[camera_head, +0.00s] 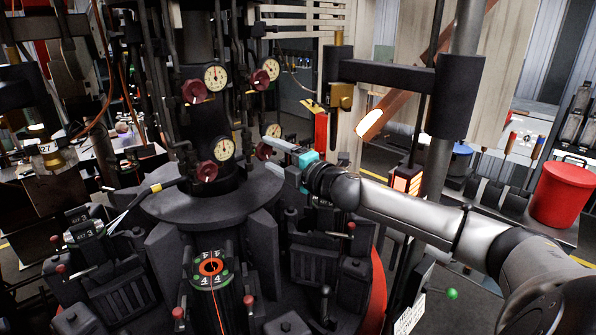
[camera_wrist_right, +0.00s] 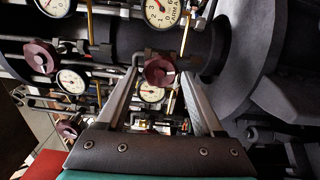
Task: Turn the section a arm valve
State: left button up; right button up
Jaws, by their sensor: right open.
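The section A arm valve is a maroon knob (camera_wrist_right: 160,70), beside a round white gauge (camera_wrist_right: 163,10) lettered "ARM A". In the head view this knob (camera_head: 263,151) is at the right side of the dark central column, partly hidden by the fingers. My right gripper (camera_head: 268,154) reaches in from the right and is open. In the right wrist view the knob lies between the fingertips (camera_wrist_right: 161,72), with a gap on each side. I cannot tell whether the tips reach past it. My left gripper does not show.
Other maroon knobs (camera_head: 205,171) (camera_head: 194,91) and gauges (camera_head: 223,148) are close by on the column. Thin pipes run around them. A dark round platform (camera_head: 215,205) lies below the gripper. A dark post bracket (camera_head: 390,72) stands above my right arm.

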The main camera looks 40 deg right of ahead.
jog(key=shift+s+d+f+b, duration=0.1)
jog(key=shift+s+b, duration=0.35)
jog(key=shift+s, duration=1)
jog(key=shift+s+d, duration=0.2)
jog(key=shift+s, duration=2.3)
